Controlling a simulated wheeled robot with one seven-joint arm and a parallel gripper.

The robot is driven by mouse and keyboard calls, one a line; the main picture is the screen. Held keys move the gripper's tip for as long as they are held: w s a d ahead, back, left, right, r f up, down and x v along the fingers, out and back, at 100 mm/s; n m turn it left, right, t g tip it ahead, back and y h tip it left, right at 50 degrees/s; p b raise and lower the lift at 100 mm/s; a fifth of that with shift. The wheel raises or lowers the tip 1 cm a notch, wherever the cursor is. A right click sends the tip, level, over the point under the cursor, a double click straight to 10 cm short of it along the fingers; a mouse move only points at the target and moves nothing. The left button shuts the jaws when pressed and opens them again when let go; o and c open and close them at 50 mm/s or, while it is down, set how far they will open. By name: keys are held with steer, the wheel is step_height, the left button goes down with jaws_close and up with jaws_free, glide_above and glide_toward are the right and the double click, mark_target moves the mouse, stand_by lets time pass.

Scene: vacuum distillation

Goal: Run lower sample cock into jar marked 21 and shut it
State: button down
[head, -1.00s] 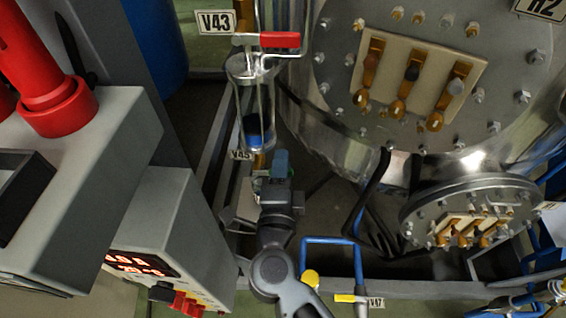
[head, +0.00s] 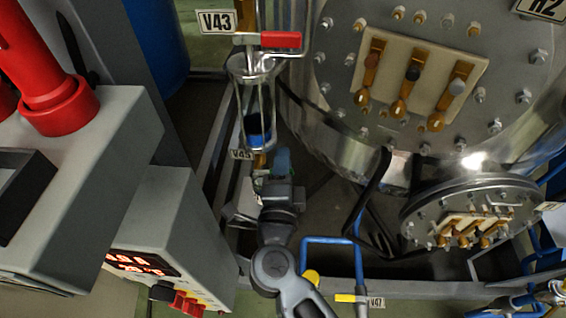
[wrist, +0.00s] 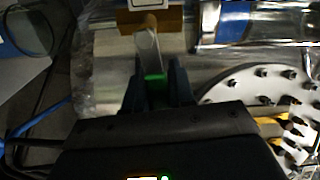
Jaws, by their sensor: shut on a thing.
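My gripper (head: 277,172) is low at the centre-left of the head view, below a glass vessel (head: 243,100) with blue contents near its bottom. A brass-coloured fitting (head: 260,161) shows below the vessel, beside the tag V45 (head: 241,154). In the wrist view, my gripper (wrist: 157,75) has its dark fingers closed around a pale cock handle (wrist: 149,50). A green patch shows between the fingers. The handle runs up to a brass-coloured block (wrist: 150,22). I cannot make out a jar marked 21 or whether liquid runs.
A red-handled valve (head: 280,40) tagged V43 (head: 216,22) sits above the vessel. A large bolted metal tank (head: 345,150) stands to the right, with a smaller flange (head: 425,215) below. A grey control cabinet (head: 165,225) is close on the left. Blue pipework (head: 335,240) stands at the lower right.

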steer(key=r+n+p, duration=0.1)
steer(key=n+p, duration=0.1)
steer(key=p, duration=0.4)
steer(key=shift+a+r+n, duration=0.15)
steer(key=shift+r+n, duration=0.05)
steer(key=shift+n, duration=0.2)
steer(key=shift+f, duration=0.1)
steer(key=c, duration=1.3)
jaws_free()
